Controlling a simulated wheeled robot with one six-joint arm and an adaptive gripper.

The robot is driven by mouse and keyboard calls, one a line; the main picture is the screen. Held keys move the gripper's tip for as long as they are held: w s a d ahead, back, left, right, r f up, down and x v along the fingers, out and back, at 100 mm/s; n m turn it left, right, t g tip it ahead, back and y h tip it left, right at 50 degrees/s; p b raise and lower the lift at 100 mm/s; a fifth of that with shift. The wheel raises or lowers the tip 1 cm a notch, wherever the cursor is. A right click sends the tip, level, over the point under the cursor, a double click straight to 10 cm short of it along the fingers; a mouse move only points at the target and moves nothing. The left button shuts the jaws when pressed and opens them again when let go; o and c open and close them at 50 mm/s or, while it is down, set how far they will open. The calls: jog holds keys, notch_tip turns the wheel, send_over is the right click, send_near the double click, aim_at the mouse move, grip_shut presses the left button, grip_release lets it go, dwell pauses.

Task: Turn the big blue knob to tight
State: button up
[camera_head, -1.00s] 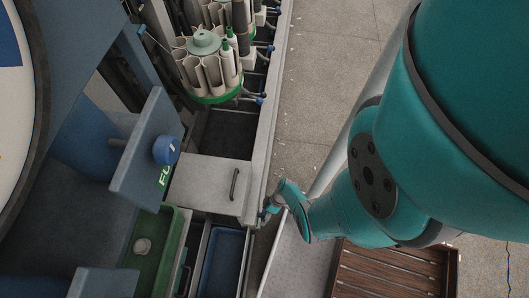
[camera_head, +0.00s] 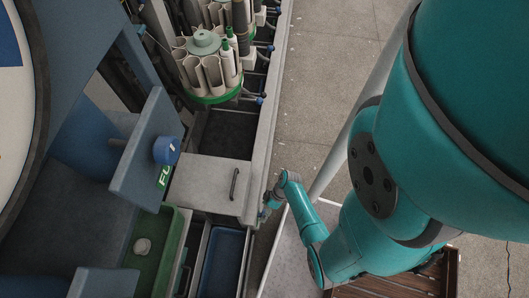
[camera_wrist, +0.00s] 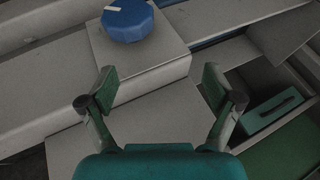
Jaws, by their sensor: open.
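In the wrist view a big blue knob (camera_wrist: 127,20) with a white mark on its top sits on a pale grey block (camera_wrist: 140,58) at the top of the picture, left of centre. My gripper (camera_wrist: 159,82) is open and empty, its two fingers spread below the knob in the picture and apart from it. In the head view a blue knob (camera_head: 165,150) with a white mark stands on a blue-grey panel (camera_head: 146,165). I cannot tell whether both views show the same knob. My wrist end (camera_head: 271,201) is at the machine's outer edge; its fingers are not clear there.
A grey lid with a dark handle (camera_head: 208,188) lies beside the panel. A green tray (camera_head: 172,245) and a blue bin (camera_head: 222,262) are below it. A carousel of tubes (camera_head: 207,70) stands at the top. A brown slatted pallet (camera_head: 445,272) is on the floor.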

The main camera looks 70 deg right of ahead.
jog(key=shift+r, duration=0.2)
jog(key=shift+s+a+f, duration=0.15)
jog(key=shift+s, duration=0.05)
jog(key=shift+w+f+t+h, duration=0.15)
jog(key=shift+f+h, duration=0.7)
jog(key=shift+f, duration=0.8)
jog(key=shift+w+f+t+h, duration=0.15)
jog(key=shift+f+h, duration=0.65)
jog(key=shift+f, duration=0.85)
jog(key=shift+w+f+t+h, duration=0.1)
jog(key=shift+f+t+h, duration=0.1)
jog(key=shift+f+h, duration=1.05)
jog(key=shift+f+y, duration=0.4)
jog(key=c, duration=1.1)
